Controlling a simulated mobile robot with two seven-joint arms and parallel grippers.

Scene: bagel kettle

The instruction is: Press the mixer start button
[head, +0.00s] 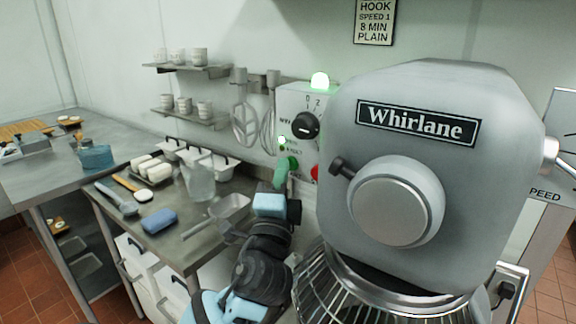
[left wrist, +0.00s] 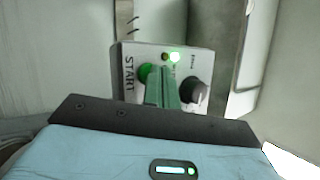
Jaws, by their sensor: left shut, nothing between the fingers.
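The mixer's control panel (head: 300,98) stands left of the big grey mixer head (head: 400,90). Its green start button (head: 293,162) is low on the panel, partly hidden behind my fingers. In the left wrist view, the green button (left wrist: 146,73) shows beside the START lettering, at the left edge of my fingers. My left gripper (head: 281,171) is shut and empty, with its pale green fingertips at the button. They also show in the left wrist view (left wrist: 163,75). I cannot tell whether they touch the button. My right gripper is not in view.
A red button (head: 315,173) sits right of the green one, below a black dial (head: 305,125). A green lamp (head: 319,81) glows on top of the panel. A wire bowl guard (head: 340,290) is below the mixer head. A steel table (head: 200,225) with tools stands left.

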